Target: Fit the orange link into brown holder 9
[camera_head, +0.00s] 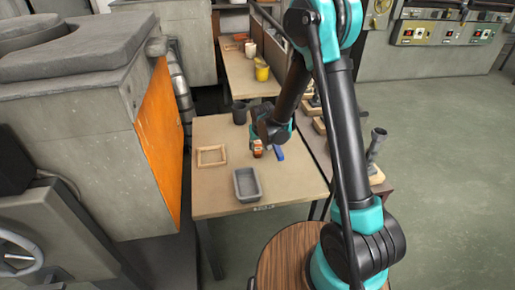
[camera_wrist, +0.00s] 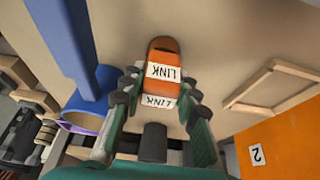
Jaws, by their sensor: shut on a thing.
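The orange link (camera_wrist: 175,58), with white LINK labels, sits between the fingers of my gripper (camera_wrist: 163,95) in the wrist view. My gripper is shut on it. In the head view the link (camera_head: 257,151) is small, just under my gripper (camera_head: 262,144), over the right part of the near table; I cannot tell whether it touches the tabletop. Brown holders (camera_head: 375,176) stand on the low bench to the right, partly behind my arm. No number 9 is readable, so I cannot tell which is holder 9.
The near table (camera_head: 215,200) bears a wooden frame (camera_head: 212,147), a grey tray (camera_head: 237,190), a dark cup (camera_head: 239,114) and a blue object (camera_head: 279,154) close beside my gripper. An orange panel (camera_head: 160,125) stands to the left. The table's front left is bare.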

